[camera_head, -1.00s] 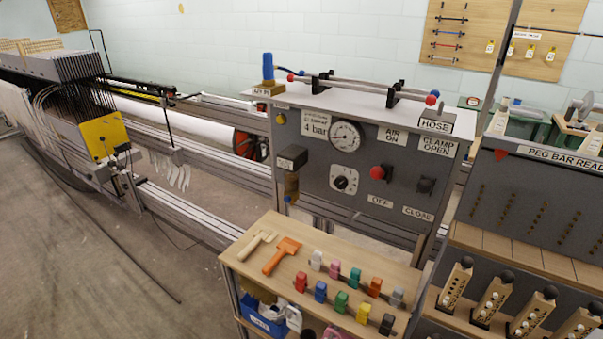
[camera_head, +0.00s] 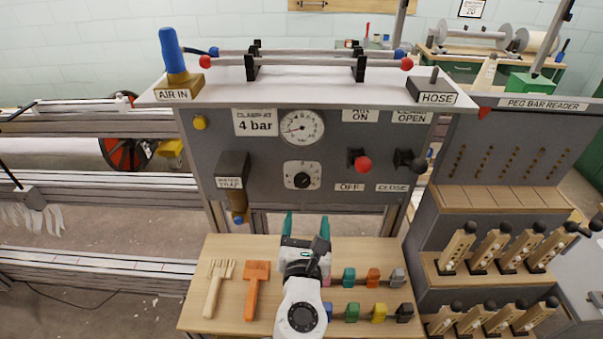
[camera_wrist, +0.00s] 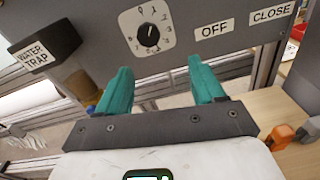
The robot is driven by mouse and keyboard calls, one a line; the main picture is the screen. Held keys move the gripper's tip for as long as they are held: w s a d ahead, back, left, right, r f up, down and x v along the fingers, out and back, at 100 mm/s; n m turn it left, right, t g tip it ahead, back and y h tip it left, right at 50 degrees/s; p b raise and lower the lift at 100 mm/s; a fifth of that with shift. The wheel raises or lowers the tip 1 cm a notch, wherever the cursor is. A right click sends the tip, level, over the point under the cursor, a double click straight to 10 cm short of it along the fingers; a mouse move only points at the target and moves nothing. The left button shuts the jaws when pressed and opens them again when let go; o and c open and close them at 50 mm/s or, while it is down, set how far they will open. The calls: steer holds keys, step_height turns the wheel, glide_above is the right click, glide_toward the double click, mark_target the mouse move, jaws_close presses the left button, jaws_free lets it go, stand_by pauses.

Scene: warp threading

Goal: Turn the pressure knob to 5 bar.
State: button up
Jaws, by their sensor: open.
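The pressure knob (camera_head: 302,180) is a small black round knob on a white numbered plate (camera_head: 288,168), low in the middle of the grey panel. It also shows at the top of the wrist view (camera_wrist: 149,36); its exact setting is too small to read surely. Above it is a round white pressure gauge (camera_head: 301,127) with a dark needle. A sign to its left reads "4 bar" (camera_head: 256,123). My gripper (camera_head: 306,217), with teal fingers, is open and empty below the knob, pointing at the panel. In the wrist view my gripper (camera_wrist: 159,66) is apart from the knob.
A red knob (camera_head: 362,163) and black lever (camera_head: 408,160) are right of the knob. The water trap (camera_head: 232,170) juts out to its left. Below, a wooden bench (camera_head: 225,312) holds a wooden fork, an orange tool and coloured pegs. The panel front around the knob is clear.

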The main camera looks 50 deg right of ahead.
mark_target(302, 183)
steer(key=shift+n+t, duration=0.4)
steer(key=shift+n, duration=0.5)
steer(key=x, duration=0.3)
steer(key=p+x, duration=0.1)
steer(key=x, duration=0.3)
steer(key=w+r+x, duration=0.1)
steer(key=x, duration=0.3)
steer(key=shift+w+a, duration=0.1)
steer(key=shift+a, duration=0.1)
steer(key=c, duration=1.1)
